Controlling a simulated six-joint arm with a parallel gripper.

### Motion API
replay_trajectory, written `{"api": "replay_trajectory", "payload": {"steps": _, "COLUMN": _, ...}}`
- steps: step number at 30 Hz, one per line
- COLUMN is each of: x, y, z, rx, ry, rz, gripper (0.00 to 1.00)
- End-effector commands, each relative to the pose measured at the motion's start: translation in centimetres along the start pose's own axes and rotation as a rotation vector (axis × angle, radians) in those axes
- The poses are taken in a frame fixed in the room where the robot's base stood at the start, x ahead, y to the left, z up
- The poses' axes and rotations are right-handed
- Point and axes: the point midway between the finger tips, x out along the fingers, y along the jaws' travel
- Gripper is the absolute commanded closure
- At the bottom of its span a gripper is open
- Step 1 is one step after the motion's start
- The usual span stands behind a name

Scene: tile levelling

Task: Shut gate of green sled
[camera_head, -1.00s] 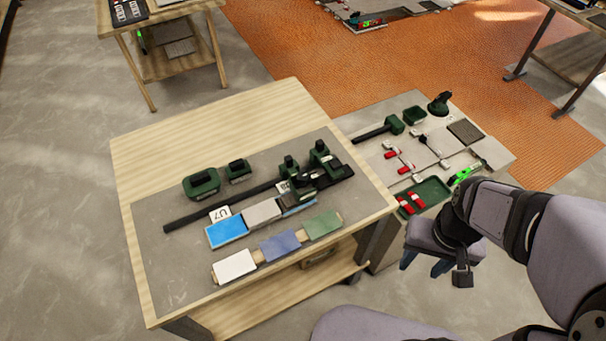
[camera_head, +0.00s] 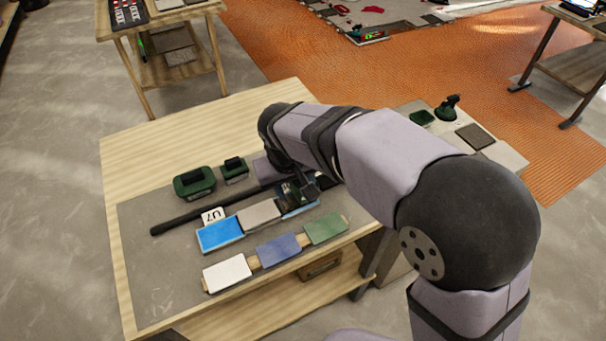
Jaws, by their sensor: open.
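The green sled (camera_head: 300,192) sits at the right end of the black rail (camera_head: 185,225) on the near workbench. Only a small dark green part of it shows, because my arm covers the rest. Its gate cannot be made out. My gripper (camera_head: 288,184) is over the sled, pointing down, with its jaws open. Whether the fingers touch the sled or its gate is hidden by my wrist and forearm.
Blue and grey tiles (camera_head: 221,235) lie along the rail beside a numbered card (camera_head: 213,216). White, blue and green sample tiles (camera_head: 278,248) lie in front. Two green black-handled blocks (camera_head: 195,182) stand behind the rail.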

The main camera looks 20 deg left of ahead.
Motion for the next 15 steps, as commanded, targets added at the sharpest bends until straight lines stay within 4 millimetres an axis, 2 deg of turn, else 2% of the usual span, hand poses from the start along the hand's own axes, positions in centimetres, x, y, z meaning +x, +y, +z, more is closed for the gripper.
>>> {"api": "replay_trajectory", "payload": {"steps": 1, "x": -1.8, "y": 0.6, "z": -2.6, "rx": 0.083, "ry": 0.056, "rz": 0.014, "gripper": 0.57}}
{"api": "replay_trajectory", "payload": {"steps": 4, "x": -3.6, "y": 1.5, "z": -4.8, "rx": 0.249, "ry": 0.105, "rz": 0.037, "gripper": 0.57}}
{"api": "replay_trajectory", "payload": {"steps": 9, "x": -3.7, "y": 2.5, "z": -4.3, "rx": 0.47, "ry": 0.099, "rz": 0.066, "gripper": 0.57}}
{"api": "replay_trajectory", "payload": {"steps": 15, "x": -3.7, "y": 2.6, "z": -4.1, "rx": 0.61, "ry": 0.097, "rz": 0.065, "gripper": 0.57}}
